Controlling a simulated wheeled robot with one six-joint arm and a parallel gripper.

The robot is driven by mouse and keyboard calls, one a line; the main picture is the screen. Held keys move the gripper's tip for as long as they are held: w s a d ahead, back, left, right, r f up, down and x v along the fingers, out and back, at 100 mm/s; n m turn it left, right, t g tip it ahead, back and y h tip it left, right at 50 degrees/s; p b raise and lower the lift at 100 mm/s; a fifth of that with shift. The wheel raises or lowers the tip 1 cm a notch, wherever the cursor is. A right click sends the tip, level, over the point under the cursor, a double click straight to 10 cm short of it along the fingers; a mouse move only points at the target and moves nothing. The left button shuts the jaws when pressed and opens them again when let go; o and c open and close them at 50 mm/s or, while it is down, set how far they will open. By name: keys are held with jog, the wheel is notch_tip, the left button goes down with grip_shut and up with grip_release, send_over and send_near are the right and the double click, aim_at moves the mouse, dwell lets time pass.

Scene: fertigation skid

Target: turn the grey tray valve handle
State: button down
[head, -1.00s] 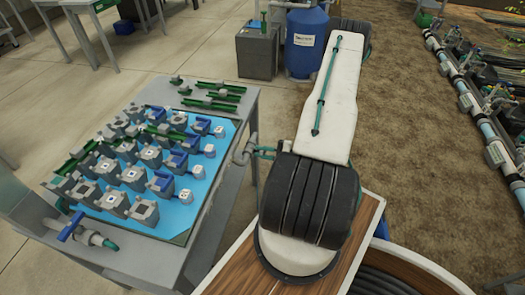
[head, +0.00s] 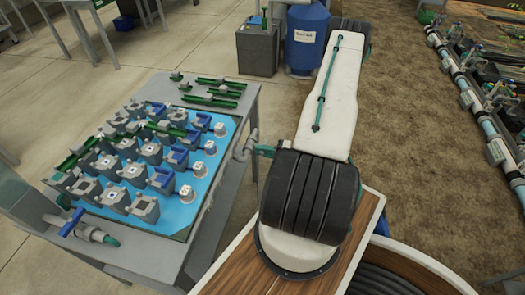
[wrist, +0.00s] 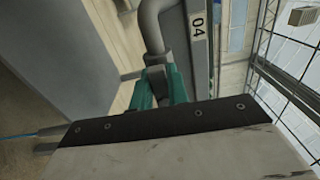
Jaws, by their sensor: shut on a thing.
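The grey tray valve handle (wrist: 156,76) shows in the wrist view as a grey piece at the lower end of a bent grey pipe (wrist: 152,25). My gripper (wrist: 158,88) has teal fingers on both sides of it and is shut on it. The fingers hide most of the handle. In the head view, the bent grey pipe (head: 243,150) sticks out from the table's right side, and the teal of my gripper (head: 264,150) shows beside it, mostly hidden behind my arm. How far the handle is turned cannot be told.
A grey table (head: 215,180) bears a blue tray (head: 205,192) with several grey and blue blocks. A valve with a blue handle (head: 72,222) sits at its near left corner. A blue tank (head: 306,40) and grey box (head: 257,50) stand behind.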

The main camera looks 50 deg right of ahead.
dwell(0.3)
jog(key=c, duration=1.4)
grip_release()
jog(key=shift+o, duration=0.2)
jog(key=v, duration=0.8)
